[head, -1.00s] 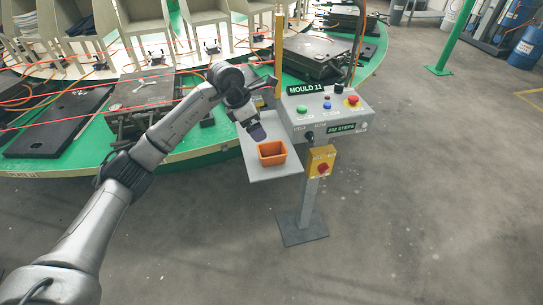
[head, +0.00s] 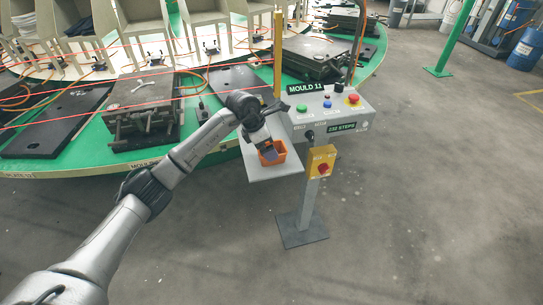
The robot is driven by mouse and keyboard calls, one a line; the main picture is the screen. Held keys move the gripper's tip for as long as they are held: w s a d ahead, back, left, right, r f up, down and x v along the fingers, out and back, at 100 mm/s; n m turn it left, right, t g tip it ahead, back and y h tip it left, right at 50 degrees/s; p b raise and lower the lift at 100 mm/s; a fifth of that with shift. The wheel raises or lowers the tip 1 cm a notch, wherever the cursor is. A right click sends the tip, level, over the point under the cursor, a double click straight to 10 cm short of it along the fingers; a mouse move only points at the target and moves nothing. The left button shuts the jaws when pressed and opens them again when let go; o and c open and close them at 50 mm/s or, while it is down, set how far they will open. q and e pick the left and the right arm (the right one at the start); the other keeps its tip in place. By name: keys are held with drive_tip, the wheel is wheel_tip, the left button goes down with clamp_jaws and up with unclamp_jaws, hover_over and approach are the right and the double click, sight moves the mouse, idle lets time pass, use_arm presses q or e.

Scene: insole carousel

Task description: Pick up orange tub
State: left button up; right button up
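The orange tub (head: 283,164) sits on a small grey shelf (head: 265,178) attached to the left of the control box stand. My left arm comes in from the left. Its gripper (head: 270,156) is at the tub, with its dark end over the tub's left part and overlapping the opening. I cannot tell whether the fingers touch the tub or whether they are open or shut. The gripper hides the tub's left and back sides. My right gripper is not in view.
The grey control box (head: 328,112) with buttons stands right beside the shelf, with a yellow switch box (head: 322,161) below it. The green carousel (head: 200,150) with moulds (head: 143,108) lies behind. Open floor (head: 430,190) lies to the right.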

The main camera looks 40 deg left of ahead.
use_arm(q)
drive_tip(key=x, duration=0.4)
drive_tip(key=shift+s+d+b, duration=0.1)
drive_tip(key=shift+b, duration=0.3)
drive_tip(key=shift+r, duration=0.15)
drive_tip(key=c, duration=1)
drive_tip(key=shift+r, duration=0.1)
